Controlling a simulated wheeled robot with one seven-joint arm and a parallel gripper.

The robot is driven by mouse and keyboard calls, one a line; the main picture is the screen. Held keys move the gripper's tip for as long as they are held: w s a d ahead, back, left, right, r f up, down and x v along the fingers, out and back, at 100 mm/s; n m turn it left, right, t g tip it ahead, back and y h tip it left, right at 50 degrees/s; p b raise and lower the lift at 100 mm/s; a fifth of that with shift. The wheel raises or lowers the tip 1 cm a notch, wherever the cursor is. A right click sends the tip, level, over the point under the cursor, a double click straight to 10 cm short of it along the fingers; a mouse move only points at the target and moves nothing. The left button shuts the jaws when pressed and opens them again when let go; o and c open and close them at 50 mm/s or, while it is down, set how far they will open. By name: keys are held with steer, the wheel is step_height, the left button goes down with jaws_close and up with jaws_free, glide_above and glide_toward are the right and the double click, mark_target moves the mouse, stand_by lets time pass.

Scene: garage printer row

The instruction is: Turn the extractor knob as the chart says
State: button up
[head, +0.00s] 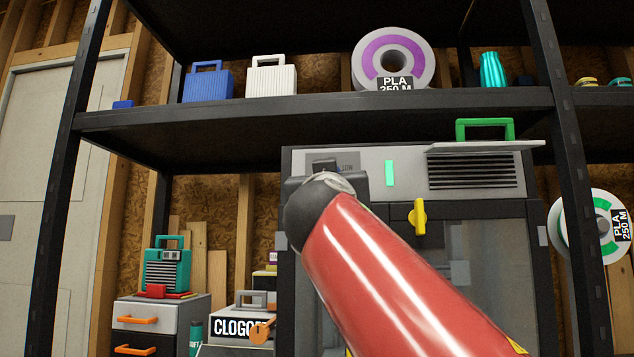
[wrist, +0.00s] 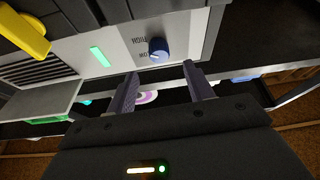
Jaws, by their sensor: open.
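In the wrist view, a round blue knob (wrist: 158,48) with a pale mark on its face sits on the light grey panel (wrist: 120,50). Upside-down lettering beside it seems to read HIGH and LOW. My gripper (wrist: 160,70) is open and empty, its two dark fingers apart, with the knob just beyond the gap between the tips. I cannot tell the remaining distance. In the head view, the enclosed printer (head: 478,215) stands under the shelf; my red arm and dark wrist hide the knob there. I see no readable chart in either view.
A yellow latch (head: 418,217) is on the printer front, right of my arm. A green light (head: 390,173) glows on the panel. A grey flap (head: 485,148) juts out at upper right.

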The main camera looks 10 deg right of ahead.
steer(key=p+x, duration=0.3)
steer(key=x, duration=0.4)
steer(key=shift+d+f, duration=0.1)
steer(key=shift+f, duration=0.05)
steer(key=c, duration=1)
steer(key=shift+o, duration=0.2)
